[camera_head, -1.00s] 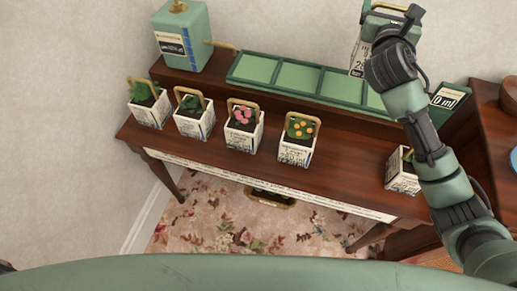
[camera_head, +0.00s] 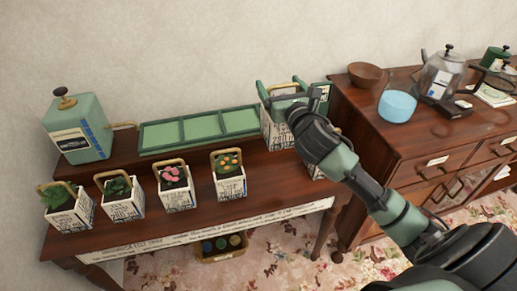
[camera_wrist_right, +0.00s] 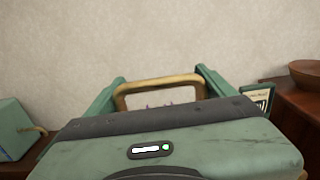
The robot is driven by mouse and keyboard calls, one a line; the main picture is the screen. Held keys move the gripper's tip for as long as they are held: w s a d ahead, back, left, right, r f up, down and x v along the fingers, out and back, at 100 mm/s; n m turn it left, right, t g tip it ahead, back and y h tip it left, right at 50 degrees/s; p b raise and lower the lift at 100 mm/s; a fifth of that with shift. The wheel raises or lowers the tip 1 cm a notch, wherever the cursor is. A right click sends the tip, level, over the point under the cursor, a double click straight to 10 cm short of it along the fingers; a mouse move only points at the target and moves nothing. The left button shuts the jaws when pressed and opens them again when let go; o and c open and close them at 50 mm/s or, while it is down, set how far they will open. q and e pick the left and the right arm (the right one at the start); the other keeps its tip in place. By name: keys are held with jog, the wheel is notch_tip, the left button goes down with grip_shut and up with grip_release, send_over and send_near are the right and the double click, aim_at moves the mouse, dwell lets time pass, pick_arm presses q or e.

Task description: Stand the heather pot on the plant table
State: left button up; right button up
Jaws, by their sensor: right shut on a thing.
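My right gripper (camera_head: 292,92) is shut on the heather pot (camera_head: 277,132), a white printed square pot with a tan handle. In the right wrist view, the handle (camera_wrist_right: 160,84) stands between the fingers, with small purple tips under it. The plant table (camera_head: 270,180) is dark wood with a raised back shelf. My left gripper is not in view.
Pots with green leaves (camera_head: 66,206), darker leaves (camera_head: 122,198), pink flowers (camera_head: 176,188) and orange flowers (camera_head: 229,176) line the table front. Another pot (camera_head: 314,171) is mostly behind my arm. A green canister (camera_head: 77,130) stands left; a wooden dresser (camera_head: 400,140) stands right.

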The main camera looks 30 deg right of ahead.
notch_tip(320, 180, down, 14)
jog(key=shift+r+b, duration=0.25)
jog(key=shift+b, duration=1)
notch_tip(320, 180, down, 5)
jog(key=shift+r+b, duration=0.1)
jog(key=shift+b, duration=0.45)
jog(key=o, duration=1.7)
jog(key=shift+f, duration=0.3)
jog(key=shift+o, duration=1.3)
jog(key=shift+s+r, duration=0.1)
jog(key=shift+r, duration=0.1)
